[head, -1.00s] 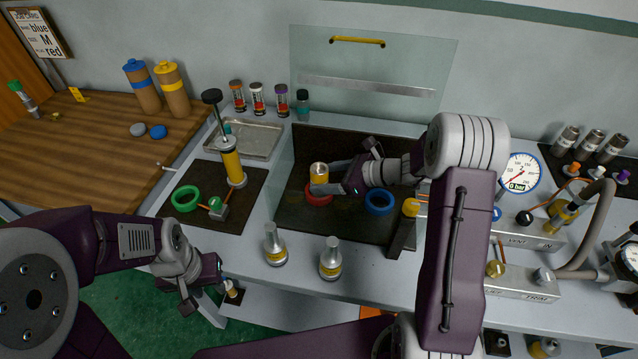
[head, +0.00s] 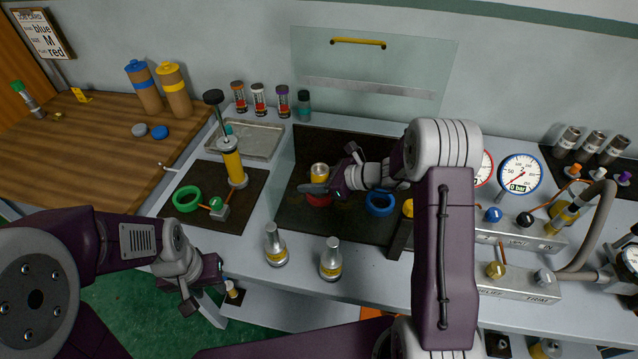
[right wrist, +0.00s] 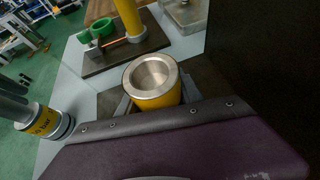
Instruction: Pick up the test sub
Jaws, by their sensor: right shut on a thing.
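A short hollow yellow cylinder with a metal rim (head: 319,171) stands upright at the red ring (head: 318,201) on the dark mat. It also shows in the right wrist view (right wrist: 152,80), between the jaws. My right gripper (head: 320,184) reaches it from the right and is shut on it. The finger hides its lower part and some of the ring. Two silver bottle-shaped pieces with yellow bands, one left (head: 275,245) and one right (head: 331,260), stand at the bench's front. I cannot tell which piece is the test sub. My left gripper (head: 204,300) is low at the front left; its opening is unclear.
A blue ring (head: 380,203) lies just right of the held cylinder. A clear panel (head: 284,180) stands on the left. A green ring (head: 187,199) and a tall yellow-bodied tool (head: 231,162) are beyond it. Gauges (head: 519,175) and valve blocks (head: 520,233) are at right.

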